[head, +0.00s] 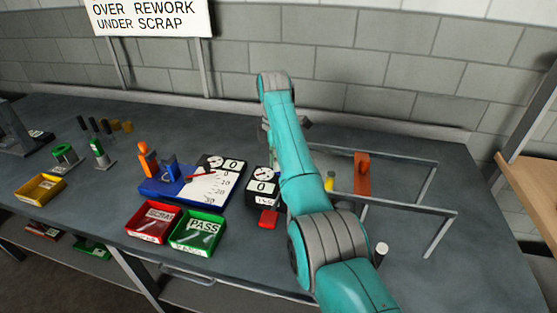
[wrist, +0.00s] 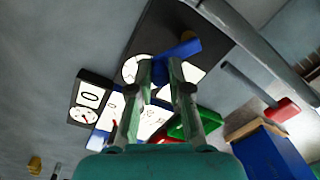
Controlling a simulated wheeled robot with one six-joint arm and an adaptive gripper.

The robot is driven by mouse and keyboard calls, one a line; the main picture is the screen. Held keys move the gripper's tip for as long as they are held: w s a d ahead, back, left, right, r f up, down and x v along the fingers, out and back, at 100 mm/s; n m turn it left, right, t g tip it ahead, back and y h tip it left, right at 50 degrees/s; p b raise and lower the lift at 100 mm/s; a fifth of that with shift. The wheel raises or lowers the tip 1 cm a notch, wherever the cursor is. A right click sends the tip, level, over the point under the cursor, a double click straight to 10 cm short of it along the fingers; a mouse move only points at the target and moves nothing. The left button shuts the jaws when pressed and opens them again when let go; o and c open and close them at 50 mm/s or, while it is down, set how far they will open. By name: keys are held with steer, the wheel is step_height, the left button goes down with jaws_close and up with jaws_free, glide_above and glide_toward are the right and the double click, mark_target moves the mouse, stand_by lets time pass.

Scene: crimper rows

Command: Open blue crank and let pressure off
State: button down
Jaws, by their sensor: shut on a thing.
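A blue crank (wrist: 182,49) shows in the wrist view as a short blue bar at the fingertips, in front of a dark panel with white round faces. My gripper (wrist: 161,66) has one finger on each side of it and is shut on it. In the head view my teal arm hides the gripper and the crank. A black gauge box (head: 262,187) reading 0 stands just left of my arm, with a red part at its foot.
A blue-based fixture (head: 158,191) with an orange handle and a scale stands left. In front are a red SCRAP tray (head: 153,223) and a green PASS tray (head: 198,234). A grey rail frame (head: 440,237) and an orange upright part (head: 362,174) stand right of my arm.

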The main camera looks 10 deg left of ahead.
steer(key=shift+s+a+n, duration=0.15)
steer(key=shift+s+n, duration=0.2)
steer(key=shift+n, duration=0.65)
steer(key=c, duration=1.1)
jaws_free()
